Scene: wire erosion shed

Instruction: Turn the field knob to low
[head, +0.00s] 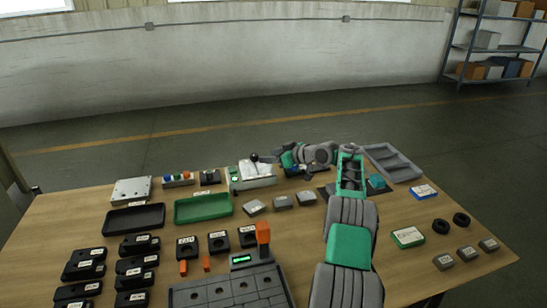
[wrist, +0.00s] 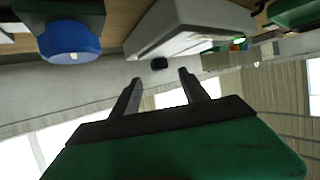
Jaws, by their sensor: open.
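No readable "field" or "low" marking shows. In the wrist view, a round blue knob (wrist: 68,43) sits on a dark housing at upper left, outside my fingers. A pale sloped instrument (wrist: 185,28) fills the upper middle, with a small black piece (wrist: 159,63) at its edge, in line with the gap between my fingertips. In the head view, this instrument (head: 262,182) stands at the back middle of the table. My gripper (head: 265,159) is beside its top right, pointing left. In the wrist view my gripper (wrist: 160,80) is open and empty; contact is not visible.
A green tray (head: 203,221) and a black tray (head: 134,230) lie to the left. A button box (head: 178,179) stands behind them. Several black blocks (head: 136,265) crowd the front left. A grey tray (head: 408,176) lies at back right. Some table shows bare between items.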

